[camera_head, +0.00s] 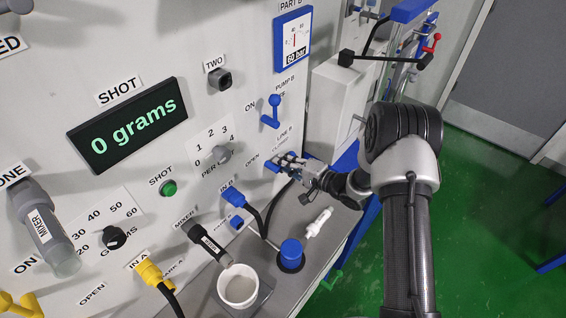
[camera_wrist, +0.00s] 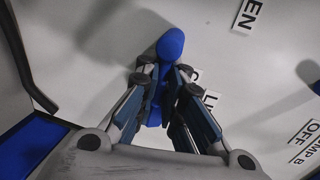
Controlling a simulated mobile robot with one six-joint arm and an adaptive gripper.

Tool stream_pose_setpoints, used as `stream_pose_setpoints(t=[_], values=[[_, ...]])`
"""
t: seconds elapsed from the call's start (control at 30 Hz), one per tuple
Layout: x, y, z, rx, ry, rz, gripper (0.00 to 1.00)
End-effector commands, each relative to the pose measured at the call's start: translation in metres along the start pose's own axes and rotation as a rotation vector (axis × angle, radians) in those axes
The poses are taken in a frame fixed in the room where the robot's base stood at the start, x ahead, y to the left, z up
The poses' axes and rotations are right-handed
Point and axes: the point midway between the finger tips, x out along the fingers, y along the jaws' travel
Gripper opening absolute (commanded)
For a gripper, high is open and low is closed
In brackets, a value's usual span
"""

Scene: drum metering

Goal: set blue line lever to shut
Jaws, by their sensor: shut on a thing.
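The blue line lever (camera_head: 271,166) is on the panel, right of the OPEN label and below the LINE B label. Most of it is hidden by my fingers in the head view. In the wrist view the blue lever (camera_wrist: 170,45) has its rounded end sticking out past my fingertips. My gripper (camera_wrist: 166,76) is shut on the lever, with one finger on each side of it. In the head view my gripper (camera_head: 284,164) reaches the panel from the right. The SHUT label is not readable in either view.
A blue pump B lever (camera_head: 271,111) is just above. The blue IN B plug (camera_head: 234,197) and its black cable are below left. A blue-capped container (camera_head: 290,255), a white cup (camera_head: 238,287) and a white fitting (camera_head: 318,222) are on the grey shelf.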

Motion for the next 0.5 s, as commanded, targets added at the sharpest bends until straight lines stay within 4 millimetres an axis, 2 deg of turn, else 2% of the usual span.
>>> stream_pose_setpoints(t=[0.03,0.07,0.33,0.5], values=[[-0.0022,-0.0057,-0.0114,-0.003,0.025,-0.01,0.0],[-0.0022,-0.0056,-0.0114,-0.003,0.025,-0.01,0.09],[-0.0021,-0.0043,-0.0111,-0.003,0.025,-0.008,0.27],[-0.0014,-0.0027,-0.0082,-0.002,0.02,-0.005,0.29]])
